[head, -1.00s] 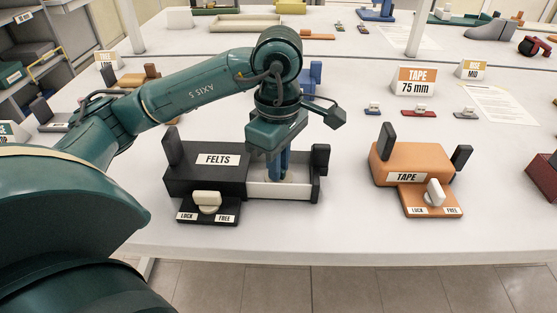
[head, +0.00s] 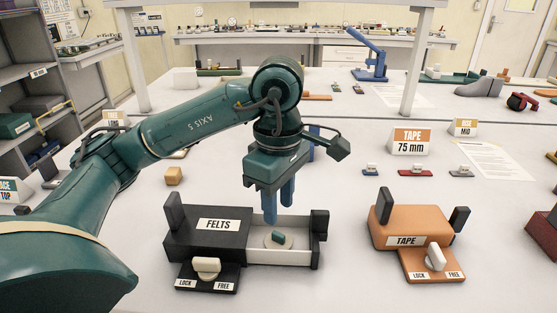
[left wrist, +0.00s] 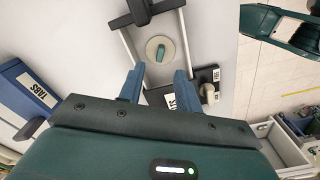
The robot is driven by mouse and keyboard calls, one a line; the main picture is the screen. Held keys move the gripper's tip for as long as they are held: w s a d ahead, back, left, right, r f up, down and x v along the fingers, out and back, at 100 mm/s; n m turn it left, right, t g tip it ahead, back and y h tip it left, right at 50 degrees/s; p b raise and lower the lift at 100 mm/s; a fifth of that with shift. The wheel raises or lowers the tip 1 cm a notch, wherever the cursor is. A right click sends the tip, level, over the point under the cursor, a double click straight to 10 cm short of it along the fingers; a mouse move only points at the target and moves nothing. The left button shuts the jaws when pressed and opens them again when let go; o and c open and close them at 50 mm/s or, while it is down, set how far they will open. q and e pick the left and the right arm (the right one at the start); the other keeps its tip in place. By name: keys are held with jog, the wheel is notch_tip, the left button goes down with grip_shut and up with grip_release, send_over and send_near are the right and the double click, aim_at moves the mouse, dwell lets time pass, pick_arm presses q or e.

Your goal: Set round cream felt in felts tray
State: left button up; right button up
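The round cream felt (head: 268,243), a pale disc with a small teal knob on top, lies flat in the white tray of the black FELTS box (head: 190,240). The felts tray (head: 305,257) is pulled out to the right of the box body. In the left wrist view the felt (left wrist: 151,55) lies inside the tray, apart from the fingers. My left gripper (head: 279,206) is above the tray, blue fingers pointing down, apart and empty; its open fingertips also show in the left wrist view (left wrist: 158,76). My right gripper is not in view.
A LOCK/FREE block with a cream knob (head: 207,267) stands before the FELTS box. An orange TAPE box (head: 410,222) with its own knob stands to the right. The table between the boxes is clear.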

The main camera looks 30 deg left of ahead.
aim_at(278, 235)
pick_arm(q)
notch_tip(278, 235, up, 7)
jog(key=p, duration=0.1)
jog(key=shift+s+f, duration=0.1)
dwell(0.6)
